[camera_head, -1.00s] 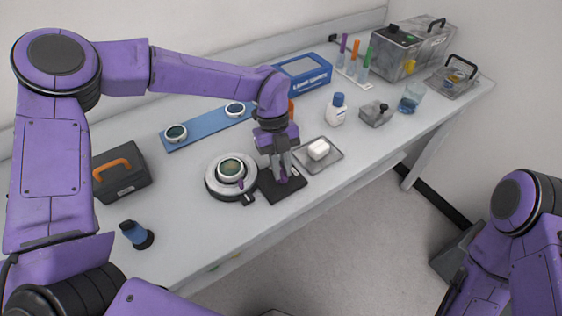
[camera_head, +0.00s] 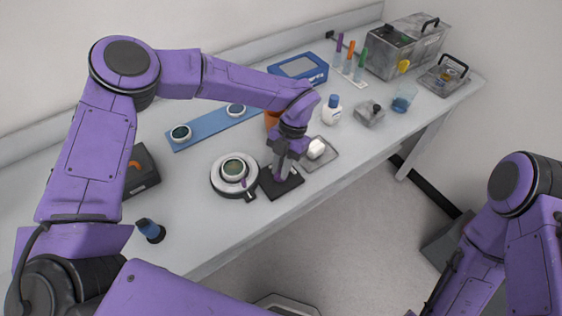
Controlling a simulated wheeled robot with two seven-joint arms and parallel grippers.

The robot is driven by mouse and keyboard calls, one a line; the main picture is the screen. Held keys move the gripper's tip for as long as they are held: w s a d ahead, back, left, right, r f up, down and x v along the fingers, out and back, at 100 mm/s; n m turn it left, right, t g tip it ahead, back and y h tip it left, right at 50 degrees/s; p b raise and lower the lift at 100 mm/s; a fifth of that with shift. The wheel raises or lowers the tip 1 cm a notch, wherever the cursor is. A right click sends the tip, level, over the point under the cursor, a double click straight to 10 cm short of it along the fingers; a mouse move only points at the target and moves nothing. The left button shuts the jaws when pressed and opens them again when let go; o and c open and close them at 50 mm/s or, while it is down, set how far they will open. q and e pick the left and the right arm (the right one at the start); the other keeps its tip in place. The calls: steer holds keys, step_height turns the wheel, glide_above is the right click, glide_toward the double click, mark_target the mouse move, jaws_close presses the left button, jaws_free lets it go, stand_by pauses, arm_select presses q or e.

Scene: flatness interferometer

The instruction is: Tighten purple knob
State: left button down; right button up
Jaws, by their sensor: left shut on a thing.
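My left gripper (camera_head: 281,174) points down over a small black plate (camera_head: 293,186) near the table's front edge. It is shut on a small purple thing at its fingertips, probably the purple knob; the fingers hide most of it. Just left of the plate stands a round pale stage (camera_head: 217,181) with a greenish disc (camera_head: 234,168) in a white ring on top. A small purple piece (camera_head: 243,182) shows at the stage's right side. My right arm is at the lower right, and its gripper is out of view.
A metal tray (camera_head: 326,155) with a white block is close to the right of my left gripper. Behind are a blue strip (camera_head: 211,124) with two ringed discs, an orange container (camera_head: 271,120) and a white bottle (camera_head: 332,112). A small blue-black item (camera_head: 151,230) stands front left.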

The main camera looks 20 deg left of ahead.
arm_select(q)
steer(key=shift+m+t+y+p, duration=0.3)
steer(key=shift+m+y+p, duration=0.5)
steer(key=shift+m, duration=1.2)
steer(key=shift+d, duration=0.1)
steer(key=c, duration=1.1)
jaws_free()
steer(key=shift+w+f, duration=0.1)
steer(key=shift+w, duration=0.05)
steer(key=b+v, duration=0.2)
steer(key=v, duration=0.8)
steer(key=shift+r, duration=0.3)
steer(key=shift+d, duration=0.1)
